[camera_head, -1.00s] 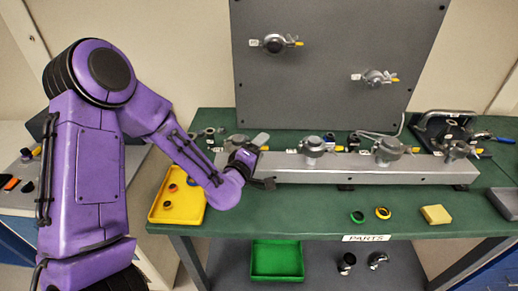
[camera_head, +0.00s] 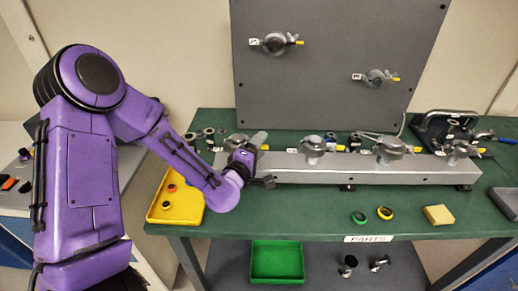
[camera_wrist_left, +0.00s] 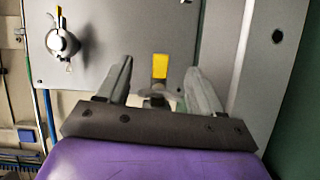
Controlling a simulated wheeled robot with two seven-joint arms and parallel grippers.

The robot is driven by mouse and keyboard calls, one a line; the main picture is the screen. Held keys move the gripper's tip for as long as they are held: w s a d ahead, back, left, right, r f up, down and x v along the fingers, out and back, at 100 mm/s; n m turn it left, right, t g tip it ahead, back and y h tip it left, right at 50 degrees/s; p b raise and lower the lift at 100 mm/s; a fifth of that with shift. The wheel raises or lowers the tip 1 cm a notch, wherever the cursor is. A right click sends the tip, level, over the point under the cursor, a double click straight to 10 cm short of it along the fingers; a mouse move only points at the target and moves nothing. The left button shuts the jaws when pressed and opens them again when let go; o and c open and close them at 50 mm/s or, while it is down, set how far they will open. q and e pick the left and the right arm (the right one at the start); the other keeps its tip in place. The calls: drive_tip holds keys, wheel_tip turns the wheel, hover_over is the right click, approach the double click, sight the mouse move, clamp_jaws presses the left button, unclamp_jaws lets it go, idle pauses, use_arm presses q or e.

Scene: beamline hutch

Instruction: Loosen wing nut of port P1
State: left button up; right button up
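A metal clamp with a yellow-tipped wing nut (camera_head: 264,147) sits at the left end of the grey rail; my gripper partly covers it, and I cannot read its label. My left gripper (camera_head: 256,160) is at this clamp. In the left wrist view the gripper (camera_wrist_left: 160,85) is open. Its two fingers stand either side of the yellow tip (camera_wrist_left: 160,66), with gaps on both sides. I cannot tell how far the fingers reach past the nut. My right gripper is not in view.
The grey rail (camera_head: 350,172) carries more clamps (camera_head: 314,148) to the right. A grey upright panel (camera_head: 330,65) with two clamps stands behind. A yellow tray (camera_head: 190,215) with small rings lies below my left forearm. Rings and a yellow block (camera_head: 438,215) lie at the front right.

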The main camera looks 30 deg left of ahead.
use_arm(q)
drive_tip(key=s+d+p, duration=0.1)
drive_tip(key=s+p, duration=0.6)
drive_tip(key=s, duration=0.3)
drive_tip(key=shift+s+r, duration=0.15)
drive_tip(key=shift+s, duration=0.15)
drive_tip(key=shift+d, duration=0.1)
